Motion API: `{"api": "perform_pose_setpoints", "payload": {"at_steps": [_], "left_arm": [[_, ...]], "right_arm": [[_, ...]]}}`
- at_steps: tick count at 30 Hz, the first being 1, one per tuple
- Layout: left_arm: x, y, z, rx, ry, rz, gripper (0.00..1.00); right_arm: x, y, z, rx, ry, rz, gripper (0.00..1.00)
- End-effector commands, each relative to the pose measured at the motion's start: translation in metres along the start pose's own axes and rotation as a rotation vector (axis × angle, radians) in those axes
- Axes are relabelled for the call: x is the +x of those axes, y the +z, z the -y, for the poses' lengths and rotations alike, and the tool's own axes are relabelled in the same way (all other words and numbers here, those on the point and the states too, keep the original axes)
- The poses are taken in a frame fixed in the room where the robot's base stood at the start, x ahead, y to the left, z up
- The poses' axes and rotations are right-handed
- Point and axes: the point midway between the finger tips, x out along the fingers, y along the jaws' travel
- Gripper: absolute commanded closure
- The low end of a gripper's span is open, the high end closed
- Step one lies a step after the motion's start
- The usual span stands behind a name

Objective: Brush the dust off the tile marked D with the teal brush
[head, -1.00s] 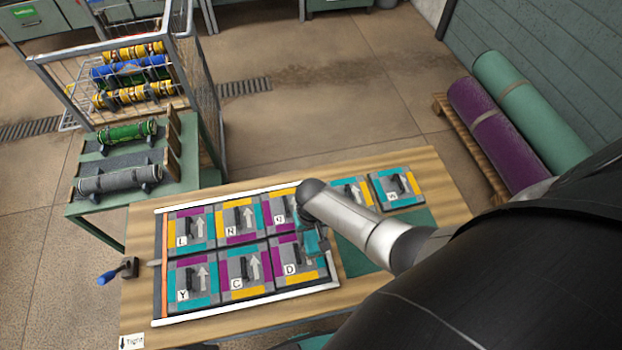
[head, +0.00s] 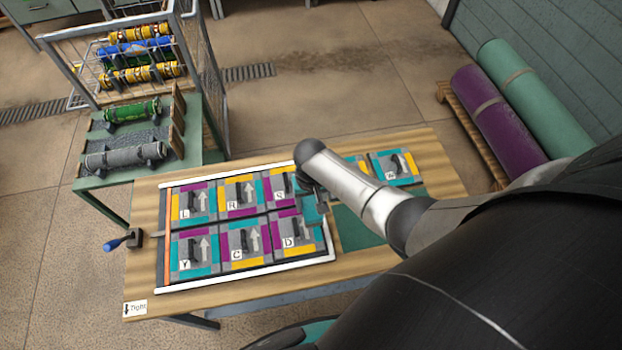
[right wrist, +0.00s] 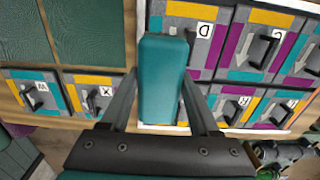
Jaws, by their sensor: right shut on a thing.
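The tile marked D (head: 297,232) is the near right tile in the framed panel. My right gripper (right wrist: 162,82) is shut on the teal brush (right wrist: 163,85). In the head view the brush (head: 313,208) is partly hidden by my right arm and appears over the far right edge of tile D. I cannot tell whether it touches the tile, and its bristles are hidden. Dust on D cannot be made out clearly. My left gripper is not in view.
Other lettered tiles fill the panel, bordered by white rails (head: 250,276). Tile W (head: 394,166) and a neighbour lie by a green mat (head: 358,230). A blue-handled tool (head: 112,244) sits at the table's left edge. A green bench (head: 135,175) stands beyond the table.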

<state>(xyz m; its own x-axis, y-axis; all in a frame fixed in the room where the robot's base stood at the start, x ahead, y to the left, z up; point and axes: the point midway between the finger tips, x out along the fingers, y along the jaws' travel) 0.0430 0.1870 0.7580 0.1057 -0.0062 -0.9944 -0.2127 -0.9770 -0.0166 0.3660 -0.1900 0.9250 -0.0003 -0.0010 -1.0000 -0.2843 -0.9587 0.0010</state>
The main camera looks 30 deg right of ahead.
Motion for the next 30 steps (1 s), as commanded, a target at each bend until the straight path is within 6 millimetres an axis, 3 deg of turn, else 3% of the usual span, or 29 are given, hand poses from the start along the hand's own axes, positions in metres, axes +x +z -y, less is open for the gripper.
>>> {"api": "perform_pose_setpoints", "payload": {"at_steps": [1, 6, 12, 30], "left_arm": [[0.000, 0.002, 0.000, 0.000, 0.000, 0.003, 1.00], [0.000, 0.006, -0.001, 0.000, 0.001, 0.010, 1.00], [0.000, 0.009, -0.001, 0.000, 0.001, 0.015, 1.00], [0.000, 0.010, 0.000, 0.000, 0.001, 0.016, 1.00]], "right_arm": [[0.000, 0.000, 0.000, 0.000, 0.000, 0.000, 0.82], [0.000, 0.000, 0.000, 0.000, 0.000, 0.000, 1.00], [-0.004, 0.000, 0.000, 0.000, 0.000, 0.000, 1.00], [-0.052, 0.000, 0.000, 0.000, -0.001, -0.001, 1.00]]}}
